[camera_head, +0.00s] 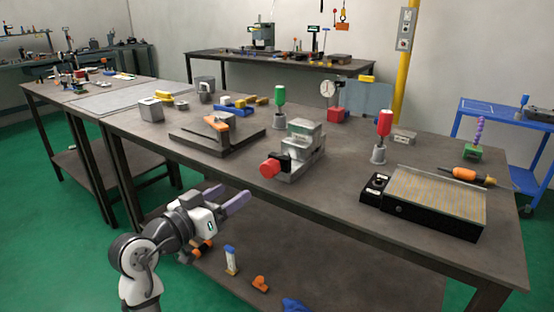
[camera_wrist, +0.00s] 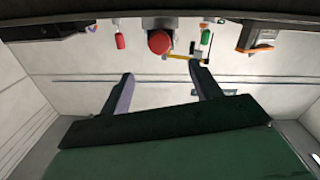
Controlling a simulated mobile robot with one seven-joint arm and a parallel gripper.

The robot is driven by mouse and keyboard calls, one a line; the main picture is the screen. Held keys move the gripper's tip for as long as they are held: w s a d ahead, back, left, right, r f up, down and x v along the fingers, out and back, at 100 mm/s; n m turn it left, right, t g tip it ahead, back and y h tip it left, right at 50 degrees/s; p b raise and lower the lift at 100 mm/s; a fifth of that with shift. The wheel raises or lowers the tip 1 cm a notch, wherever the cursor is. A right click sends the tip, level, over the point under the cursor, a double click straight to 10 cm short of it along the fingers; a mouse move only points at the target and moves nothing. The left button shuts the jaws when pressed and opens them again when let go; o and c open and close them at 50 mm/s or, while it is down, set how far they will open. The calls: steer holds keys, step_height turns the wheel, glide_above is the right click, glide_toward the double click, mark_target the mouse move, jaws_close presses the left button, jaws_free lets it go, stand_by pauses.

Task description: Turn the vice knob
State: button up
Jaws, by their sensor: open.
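The vice is a grey metal block (camera_head: 304,141) on the middle of the workbench, with a round red knob (camera_head: 269,168) on its front left end. The red knob also shows in the wrist view (camera_wrist: 159,42), near the top centre and beyond the fingers. My gripper (camera_head: 236,198) is in front of the bench's front edge, to the lower left of the knob and apart from it. Its two purple-grey fingers are spread and nothing is between them; they also show in the wrist view (camera_wrist: 160,82).
Left of the vice, a dark plate (camera_head: 190,140) carries an orange part. Green-handled (camera_head: 279,95) and red-handled (camera_head: 384,124) tools stand upright behind and right of the vice. A ribbed chuck (camera_head: 437,203) lies at the right. The air in front of the knob looks clear.

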mark_target(265, 171)
steer(key=w+d+n+p, duration=0.1)
steer(key=w+d+n, duration=0.1)
steer(key=w+d, duration=0.1)
steer(key=w+d+n+p, duration=0.2)
steer(key=w, duration=0.2)
steer(key=w+d+n+p, duration=0.1)
steer(key=w+d+n, duration=0.1)
steer(key=w+d, duration=0.1)
steer(key=shift+w+d+f+p, duration=0.1)
steer(key=shift+w+d+p, duration=0.2)
steer(key=shift+w+p, duration=0.15)
steer(key=shift+c, duration=0.4)
steer(key=c, duration=0.9)
steer(key=shift+d+f+b, duration=0.1)
steer(key=shift+f+b, duration=0.1)
steer(key=shift+b, duration=0.4)
steer(key=m+b, duration=0.2)
steer(key=shift+f+b, duration=0.1)
steer(key=shift+b, duration=0.2)
steer(key=shift+m+b, duration=0.75)
steer(key=shift+m, duration=0.05)
steer(key=shift+r+m, duration=0.3)
steer(key=shift+r, duration=0.05)
